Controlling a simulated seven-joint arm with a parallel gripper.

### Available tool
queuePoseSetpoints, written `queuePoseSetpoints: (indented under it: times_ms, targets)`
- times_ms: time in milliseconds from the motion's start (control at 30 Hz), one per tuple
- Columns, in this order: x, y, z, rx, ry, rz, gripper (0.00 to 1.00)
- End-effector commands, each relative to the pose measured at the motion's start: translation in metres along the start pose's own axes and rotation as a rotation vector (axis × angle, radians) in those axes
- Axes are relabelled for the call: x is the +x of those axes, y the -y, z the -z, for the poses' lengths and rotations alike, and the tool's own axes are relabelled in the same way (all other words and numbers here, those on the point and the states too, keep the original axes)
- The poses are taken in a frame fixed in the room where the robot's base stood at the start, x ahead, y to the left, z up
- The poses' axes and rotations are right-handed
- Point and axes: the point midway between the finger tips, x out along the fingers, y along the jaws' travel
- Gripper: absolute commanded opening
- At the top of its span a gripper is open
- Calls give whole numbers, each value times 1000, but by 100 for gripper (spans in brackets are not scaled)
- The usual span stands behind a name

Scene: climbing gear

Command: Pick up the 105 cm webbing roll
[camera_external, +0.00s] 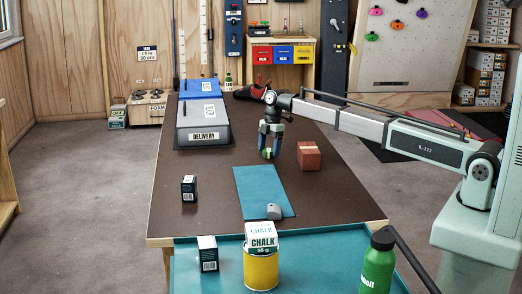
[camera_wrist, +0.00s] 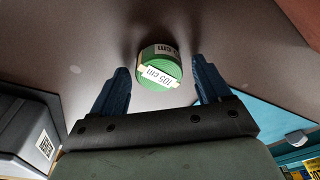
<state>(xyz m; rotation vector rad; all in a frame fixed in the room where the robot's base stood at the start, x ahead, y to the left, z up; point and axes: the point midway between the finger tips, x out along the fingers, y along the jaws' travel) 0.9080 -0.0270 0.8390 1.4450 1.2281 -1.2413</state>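The green webbing roll (camera_wrist: 160,66) stands on the brown table, with white labels reading "105 cm" in the wrist view. In the external view it shows as a small green patch (camera_external: 267,153) at the fingertips, partly hidden by my gripper. My gripper (camera_wrist: 162,85) is open, with one blue finger to the left and one to the right of the roll. Clear gaps show between the roll and both fingers in the wrist view. In the external view my gripper (camera_external: 268,150) points down over the table.
A reddish-brown block (camera_external: 309,156) stands close to the right of my gripper. A grey "DELIVERY" box (camera_external: 203,134) lies to the left. A teal mat (camera_external: 262,188) with a grey object (camera_external: 274,212) is in front. Small dark boxes, including one (camera_external: 189,188), stand nearer. The left middle of the table is clear.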

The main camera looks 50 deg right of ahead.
Motion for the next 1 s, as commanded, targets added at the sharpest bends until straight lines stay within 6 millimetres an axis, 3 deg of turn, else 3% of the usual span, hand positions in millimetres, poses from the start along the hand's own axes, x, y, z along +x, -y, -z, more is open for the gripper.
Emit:
queuePoseSetpoints:
  times_ms: [67,567,833,1000]
  targets:
    - [0,0,0,0,0,0,69]
    - [0,0,0,0,0,0,21]
    - [-2,0,0,0,0,0,20]
    - [-19,-1,3,0,0,-2,20]
